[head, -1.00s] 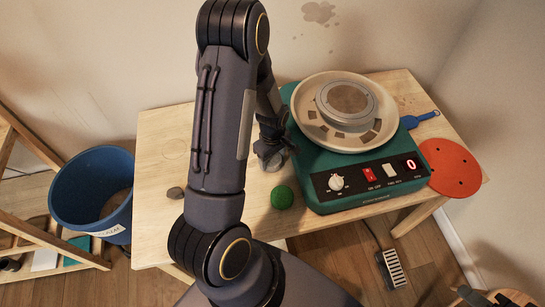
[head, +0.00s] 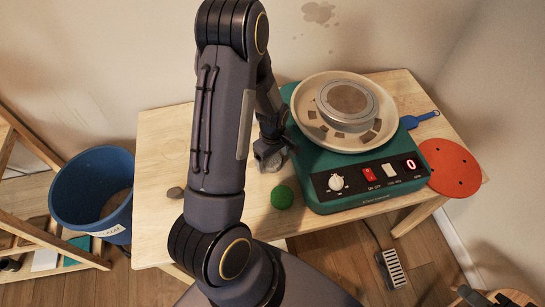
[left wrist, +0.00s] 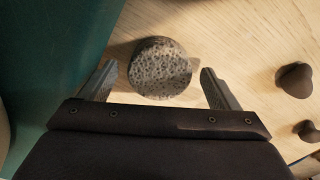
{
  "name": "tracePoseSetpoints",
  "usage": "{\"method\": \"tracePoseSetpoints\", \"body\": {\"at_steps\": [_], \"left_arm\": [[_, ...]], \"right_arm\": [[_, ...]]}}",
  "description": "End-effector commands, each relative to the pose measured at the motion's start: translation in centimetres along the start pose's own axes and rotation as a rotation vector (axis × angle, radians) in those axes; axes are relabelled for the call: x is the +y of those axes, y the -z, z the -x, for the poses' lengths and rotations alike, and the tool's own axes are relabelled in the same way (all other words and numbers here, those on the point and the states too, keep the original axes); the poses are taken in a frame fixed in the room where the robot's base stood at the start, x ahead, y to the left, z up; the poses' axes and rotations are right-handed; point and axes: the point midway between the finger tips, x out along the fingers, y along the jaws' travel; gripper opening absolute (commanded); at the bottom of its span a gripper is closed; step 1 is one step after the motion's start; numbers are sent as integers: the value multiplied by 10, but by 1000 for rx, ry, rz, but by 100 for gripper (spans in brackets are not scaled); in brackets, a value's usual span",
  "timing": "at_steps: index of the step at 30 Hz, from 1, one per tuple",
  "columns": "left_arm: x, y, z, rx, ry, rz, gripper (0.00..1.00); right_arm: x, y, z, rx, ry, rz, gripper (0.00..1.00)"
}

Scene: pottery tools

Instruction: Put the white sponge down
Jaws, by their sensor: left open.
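The white sponge (left wrist: 160,68) is a round, pitted, pale grey piece in the left wrist view. It lies on the wooden table (left wrist: 235,40) between the spread fingers of my left gripper (left wrist: 165,88), with a visible gap on each side. In the head view my left gripper (head: 269,153) points down at the table just left of the teal pottery wheel (head: 330,160), and it partly hides the sponge (head: 276,163). My right gripper is not in view.
An orange disc (head: 450,167) lies right of the wheel. A blue bucket (head: 92,195) stands left of the table. The table's left part is mostly clear.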

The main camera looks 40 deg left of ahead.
Motion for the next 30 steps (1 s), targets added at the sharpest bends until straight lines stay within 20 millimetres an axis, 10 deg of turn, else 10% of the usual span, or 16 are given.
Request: {"method": "tracePoseSetpoints", "body": {"at_steps": [21,30], "left_arm": [[-1,-3,120,-9,-16,-16,84],[-34,-56,201,-102,-254,-366,84]], "right_arm": [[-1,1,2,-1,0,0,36],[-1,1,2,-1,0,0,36]]}}
